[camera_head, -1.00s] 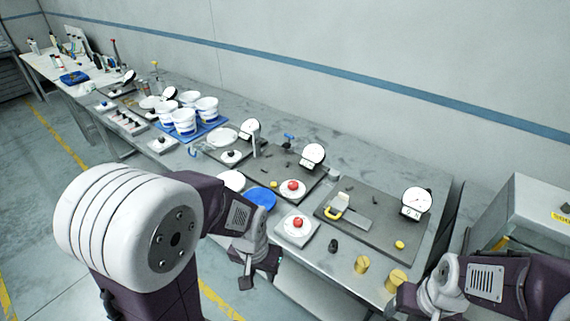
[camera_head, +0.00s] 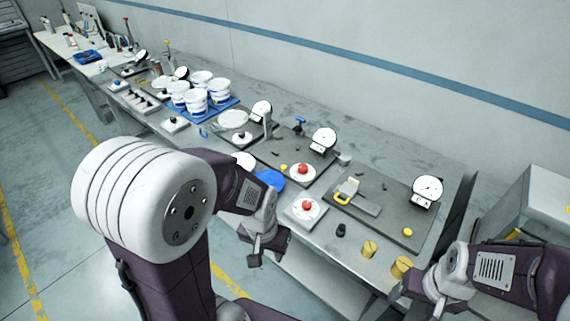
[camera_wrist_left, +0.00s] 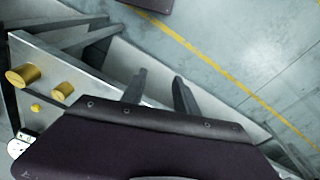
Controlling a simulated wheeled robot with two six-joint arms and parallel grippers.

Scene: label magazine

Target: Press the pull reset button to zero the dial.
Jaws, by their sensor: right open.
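Several white dials stand on grey plates along the bench. The nearest dial (camera_head: 427,190) is at the right, with a small yellow button (camera_head: 407,232) on its plate. Another dial (camera_head: 323,139) stands further left. Red buttons on white discs show at the middle (camera_head: 303,169) and on a nearer square base (camera_head: 306,205). No label tells which is the pull reset button. My left gripper (camera_head: 264,250) is in front of the bench edge, clear of the buttons. Its fingers (camera_wrist_left: 158,90) are apart and empty in the left wrist view. My right gripper (camera_head: 414,292) is open near the front right corner.
Two yellow cylinders (camera_head: 369,248) (camera_head: 401,266) and a black knob (camera_head: 341,230) stand near the front edge. A yellow-handled tool (camera_head: 347,190) lies on the right plate. A blue disc (camera_head: 269,179) and white tubs (camera_head: 195,102) are further left.

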